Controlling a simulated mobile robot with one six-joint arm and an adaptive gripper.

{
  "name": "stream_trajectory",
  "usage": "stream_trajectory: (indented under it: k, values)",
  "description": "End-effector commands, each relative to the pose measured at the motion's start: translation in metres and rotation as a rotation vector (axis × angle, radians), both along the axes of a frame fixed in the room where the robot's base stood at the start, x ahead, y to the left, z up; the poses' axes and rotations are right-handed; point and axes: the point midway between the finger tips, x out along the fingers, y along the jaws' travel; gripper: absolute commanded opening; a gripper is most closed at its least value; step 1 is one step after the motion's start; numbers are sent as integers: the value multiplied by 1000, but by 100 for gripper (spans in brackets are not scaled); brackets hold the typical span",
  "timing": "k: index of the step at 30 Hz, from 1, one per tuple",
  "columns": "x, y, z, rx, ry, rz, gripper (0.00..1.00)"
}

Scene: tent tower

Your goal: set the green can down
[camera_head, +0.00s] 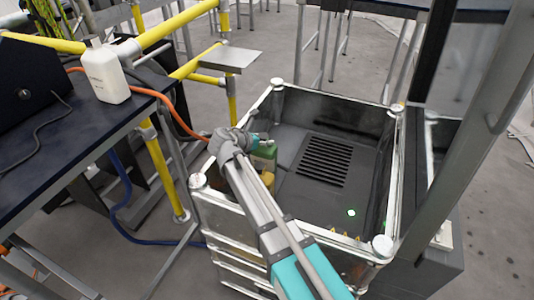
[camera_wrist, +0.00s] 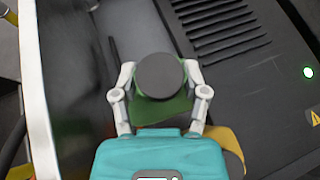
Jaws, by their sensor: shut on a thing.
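The green can (camera_head: 265,151) is over the left side of the dark crate floor in the head view, close to my gripper (camera_head: 258,142). In the wrist view my gripper (camera_wrist: 160,78) is shut on the green can (camera_wrist: 160,108), one finger on each side. The can's round dark top faces the camera and its green side shows below. Whether its base touches the crate floor cannot be told. My arm hides part of it in the head view.
A metal-framed crate (camera_head: 233,212) surrounds the dark floor. A yellow thing (camera_wrist: 229,146) lies close by the can, partly hidden. A vented panel (camera_head: 328,158) and a green light (camera_head: 351,213) are to the right. A white bottle (camera_head: 104,72) stands on the left table.

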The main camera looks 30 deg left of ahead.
Motion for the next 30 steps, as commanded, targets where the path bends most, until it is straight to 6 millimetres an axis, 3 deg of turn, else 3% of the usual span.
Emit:
stream_trajectory:
  k: [14, 30]
  values:
    - [0, 0, -2, 0, -2, 0, 0]
    - [1, -1, -37, -1, -2, -1, 0]
